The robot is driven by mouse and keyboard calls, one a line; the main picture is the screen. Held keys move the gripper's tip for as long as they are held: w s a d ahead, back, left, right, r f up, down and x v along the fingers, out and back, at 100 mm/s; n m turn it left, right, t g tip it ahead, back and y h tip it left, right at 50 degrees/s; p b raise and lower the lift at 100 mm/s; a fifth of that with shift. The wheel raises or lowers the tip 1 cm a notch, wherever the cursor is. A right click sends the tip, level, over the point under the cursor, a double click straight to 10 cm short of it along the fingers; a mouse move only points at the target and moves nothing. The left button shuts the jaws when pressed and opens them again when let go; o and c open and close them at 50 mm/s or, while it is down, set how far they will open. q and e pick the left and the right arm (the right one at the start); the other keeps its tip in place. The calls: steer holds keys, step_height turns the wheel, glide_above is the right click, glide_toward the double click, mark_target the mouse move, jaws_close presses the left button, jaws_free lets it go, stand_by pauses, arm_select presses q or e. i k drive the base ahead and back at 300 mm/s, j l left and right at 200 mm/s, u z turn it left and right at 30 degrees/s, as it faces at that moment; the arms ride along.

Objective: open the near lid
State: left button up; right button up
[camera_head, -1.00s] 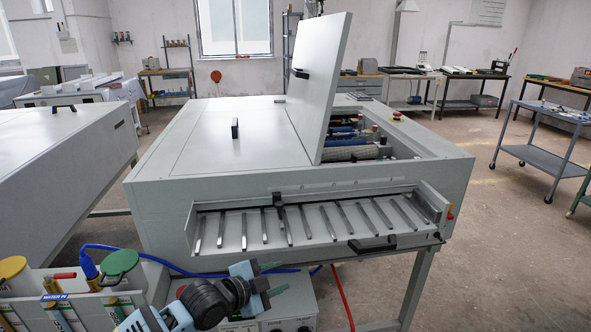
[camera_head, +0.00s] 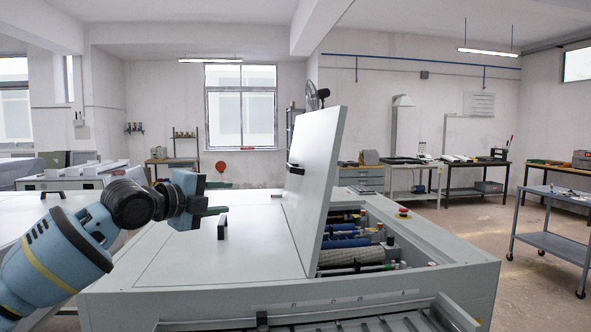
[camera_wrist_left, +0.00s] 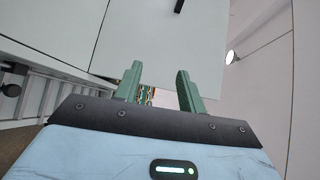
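The plate processor (camera_head: 120,297) has a raised lid (camera_head: 325,150) on its right side, tilted steeply up, with a black handle (camera_head: 295,169) on its left face. A second lid (camera_head: 185,255) lies flat and closed on the left, with an upright black handle (camera_head: 222,227). My left gripper (camera_head: 214,197) is above the closed lid, left of the raised lid and apart from it. Its green fingers are open and empty. In the left wrist view the gripper (camera_wrist_left: 158,85) faces a pale panel with a dark handle; rollers show between the fingers. My right gripper is not in view.
Rollers (camera_head: 350,255) lie exposed in the opening under the raised lid. A red button (camera_head: 403,212) sits on the machine's far right rim. A grey cart (camera_head: 556,243) stands at the right, with open floor between. Benches line the back wall.

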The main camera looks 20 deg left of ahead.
mark_target(312, 165)
steer(key=i, duration=1.15)
